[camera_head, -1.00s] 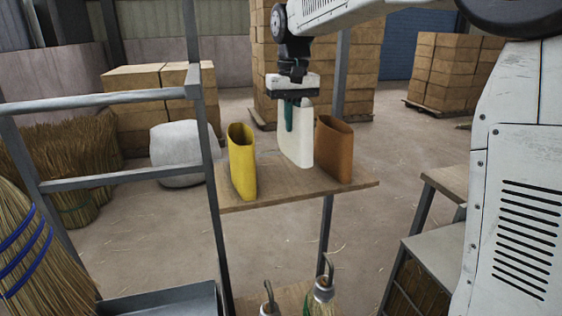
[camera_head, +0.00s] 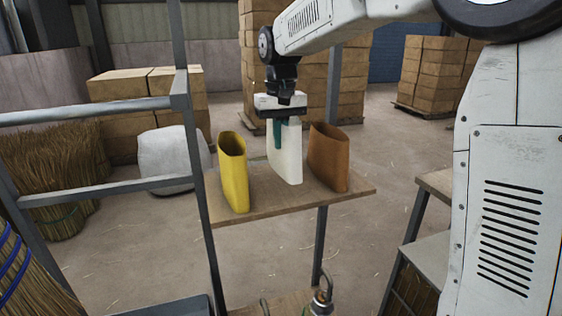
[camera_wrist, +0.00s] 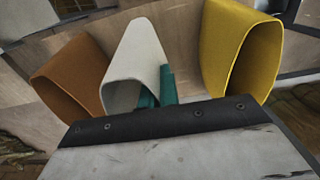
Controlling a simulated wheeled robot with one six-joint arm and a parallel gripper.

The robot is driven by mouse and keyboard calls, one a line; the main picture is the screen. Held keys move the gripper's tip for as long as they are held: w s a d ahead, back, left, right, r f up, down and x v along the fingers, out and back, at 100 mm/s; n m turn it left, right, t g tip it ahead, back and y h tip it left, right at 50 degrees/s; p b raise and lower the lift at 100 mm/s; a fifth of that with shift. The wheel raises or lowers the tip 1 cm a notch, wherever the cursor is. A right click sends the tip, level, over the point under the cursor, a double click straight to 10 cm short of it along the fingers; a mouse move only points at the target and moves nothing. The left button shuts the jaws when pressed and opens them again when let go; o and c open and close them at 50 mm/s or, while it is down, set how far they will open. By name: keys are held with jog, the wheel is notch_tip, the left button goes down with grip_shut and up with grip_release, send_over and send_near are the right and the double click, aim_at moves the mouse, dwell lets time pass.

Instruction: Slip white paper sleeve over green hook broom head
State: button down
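The white paper sleeve (camera_head: 287,160) stands upright on the small wooden shelf (camera_head: 265,208), between a yellow sleeve and a brown one. In the wrist view the white sleeve (camera_wrist: 135,55) shows its open mouth. My gripper (camera_head: 278,136) points down at the sleeve's top left edge. Its teal fingers (camera_wrist: 157,92) sit close together, one inside the mouth and one outside, pinching the wall. The sleeve's base appears to be on the shelf. A metal hook (camera_head: 323,290) shows low in the head view; the broom head under it is mostly cut off, and no green shows there.
The yellow sleeve (camera_head: 232,175) and the brown sleeve (camera_head: 328,160) stand close on either side. A grey metal rail frame (camera_head: 110,186) is on the left. A side table (camera_head: 437,184) is at right. Boxes and a white bale (camera_head: 172,158) lie behind.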

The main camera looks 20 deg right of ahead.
send_over(281, 175)
jog(key=shift+w+d+f, duration=0.1)
jog(key=shift+w+f, duration=0.1)
jog(key=shift+f, duration=1.05)
jog(key=shift+w+f, duration=0.2)
jog(key=shift+f, duration=1.05)
jog(key=shift+f, duration=0.1)
jog(key=c, duration=1.6)
grip_release()
jog(key=shift+f, duration=0.1)
jog(key=shift+c, duration=0.2)
